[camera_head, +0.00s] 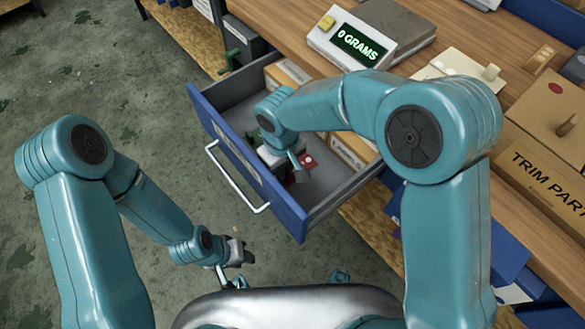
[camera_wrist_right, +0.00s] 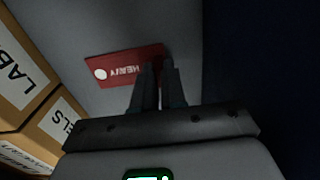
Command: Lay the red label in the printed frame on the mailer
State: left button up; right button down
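A brown cardboard package (camera_head: 545,165) marked TRIM PART lies on the bench at right. I cannot make out a printed frame on it.
Cardboard boxes (camera_wrist_right: 20,75) with LABELS lettering stand beside the label in the drawer. A scale (camera_head: 365,42) reading 0 GRAMS sits on the wooden bench (camera_head: 462,35). The drawer's blue front (camera_head: 225,130) and handle stick out over the floor. The floor at left is clear.

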jog(key=shift+r+p, duration=0.6)
jog(key=shift+r, duration=0.25)
dwell(0.3)
jog(key=shift+r+p, duration=1.2)
jog(key=shift+r, duration=0.5)
